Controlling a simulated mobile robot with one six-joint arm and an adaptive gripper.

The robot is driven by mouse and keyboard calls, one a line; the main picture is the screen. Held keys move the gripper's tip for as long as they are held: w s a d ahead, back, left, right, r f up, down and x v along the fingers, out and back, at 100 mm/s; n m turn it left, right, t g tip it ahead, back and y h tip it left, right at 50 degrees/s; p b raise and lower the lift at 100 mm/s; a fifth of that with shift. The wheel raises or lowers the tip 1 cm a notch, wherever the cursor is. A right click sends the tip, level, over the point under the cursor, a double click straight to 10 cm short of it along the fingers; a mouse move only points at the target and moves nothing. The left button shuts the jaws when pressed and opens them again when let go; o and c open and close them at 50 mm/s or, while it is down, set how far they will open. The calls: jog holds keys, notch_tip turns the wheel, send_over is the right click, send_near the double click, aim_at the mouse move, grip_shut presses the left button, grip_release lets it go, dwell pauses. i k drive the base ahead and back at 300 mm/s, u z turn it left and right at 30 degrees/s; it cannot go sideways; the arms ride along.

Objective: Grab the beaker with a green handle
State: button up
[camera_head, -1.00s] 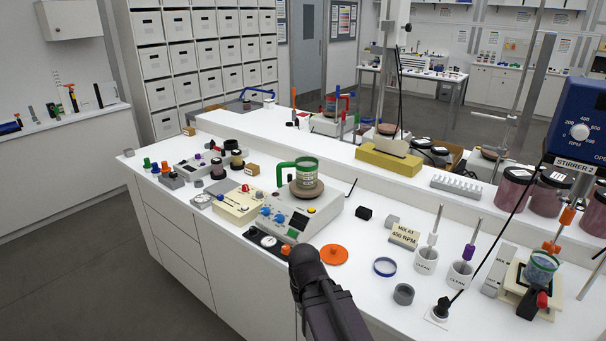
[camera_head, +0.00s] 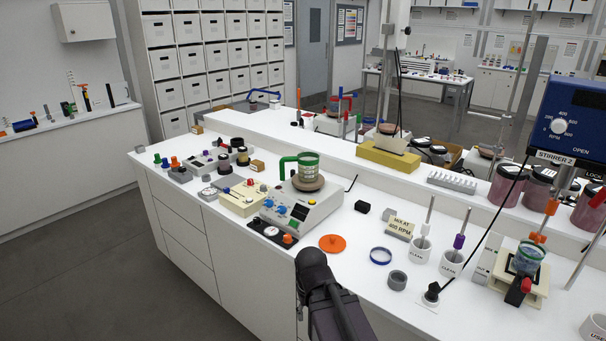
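The beaker with a green handle (camera_head: 308,168) stands upright on the round brown plate (camera_head: 308,183) of a grey hotplate-like device (camera_head: 300,208) on the white bench. Its green handle (camera_head: 287,163) sticks out to the left and bends down. My dark arm (camera_head: 325,295) reaches in from the bottom edge, in front of the bench and below the beaker in the picture. The gripper's fingers cannot be made out. The arm and the beaker are clearly apart.
An orange disc (camera_head: 332,243), a blue ring (camera_head: 380,256) and a grey ring (camera_head: 397,280) lie right of the device. A cream box (camera_head: 243,198) stands at its left. A black cube (camera_head: 362,207) and a thin rod are near its right side. A raised shelf (camera_head: 330,150) runs behind.

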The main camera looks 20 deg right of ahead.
aim_at(299, 167)
jog(key=z, duration=0.4)
jog(key=k, duration=0.3)
jog(key=u, duration=2.05)
jog(key=i, duration=2.45)
